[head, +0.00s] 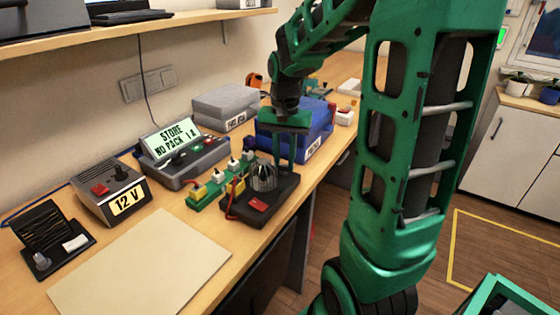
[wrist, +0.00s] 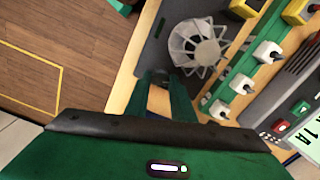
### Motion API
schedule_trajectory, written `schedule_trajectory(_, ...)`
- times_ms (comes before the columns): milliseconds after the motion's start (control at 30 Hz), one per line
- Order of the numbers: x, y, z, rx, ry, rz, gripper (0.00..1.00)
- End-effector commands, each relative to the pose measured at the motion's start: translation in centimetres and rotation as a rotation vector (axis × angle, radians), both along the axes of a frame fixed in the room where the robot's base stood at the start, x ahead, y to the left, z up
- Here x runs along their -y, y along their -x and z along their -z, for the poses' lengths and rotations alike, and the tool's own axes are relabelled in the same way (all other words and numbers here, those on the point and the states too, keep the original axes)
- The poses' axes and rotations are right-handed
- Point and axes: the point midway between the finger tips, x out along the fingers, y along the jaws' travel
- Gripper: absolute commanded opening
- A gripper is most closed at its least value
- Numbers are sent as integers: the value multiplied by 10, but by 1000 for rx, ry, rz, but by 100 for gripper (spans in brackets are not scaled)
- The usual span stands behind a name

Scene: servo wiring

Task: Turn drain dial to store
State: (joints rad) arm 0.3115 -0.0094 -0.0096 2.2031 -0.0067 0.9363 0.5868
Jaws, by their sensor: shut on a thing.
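My gripper (head: 284,168) points down over the right end of a black base (head: 232,208) that carries a grey finned fan and a red button. In the wrist view, its green fingers (wrist: 162,84) close on a small dark knob at the base, which I take for the drain dial (wrist: 158,75). The fingers hide most of it, and its pointer cannot be seen. The fan (head: 263,176) stands right beside the fingers, also in the wrist view (wrist: 196,46). A grey charger unit (head: 190,165) has a lit display (head: 172,137) reading "STORE NO PACK 1A".
A green strip with white and yellow plugs (head: 215,188) lies left of the base. Behind are a blue case (head: 312,140) and a grey case (head: 222,103). A 12 V supply (head: 112,190) and a bare board (head: 140,265) lie left. The table's front edge is close to the base.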

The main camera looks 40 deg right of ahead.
Motion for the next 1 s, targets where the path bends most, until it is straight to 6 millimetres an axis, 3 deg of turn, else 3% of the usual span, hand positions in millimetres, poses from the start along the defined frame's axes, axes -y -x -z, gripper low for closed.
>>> schedule_trajectory(600,-1,-1,-1,2,-1,-553,0)
schedule_trajectory(1000,-2,-1,-1,2,-1,-741,0)
